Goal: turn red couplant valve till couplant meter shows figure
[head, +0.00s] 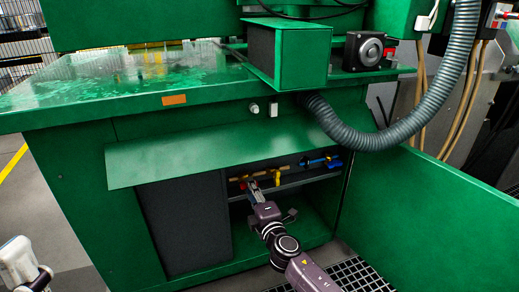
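Inside the open bay under the green machine, a pipe run carries small coloured fittings. Which piece is the red couplant valve is too small to tell for sure. No couplant meter reading is legible.
A green flap (210,150) overhangs the bay, and a dark panel (185,225) closes its left side. A green door panel (430,215) stands at the right. A grey corrugated hose (440,105) hangs above right. A floor grating (360,275) lies below.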

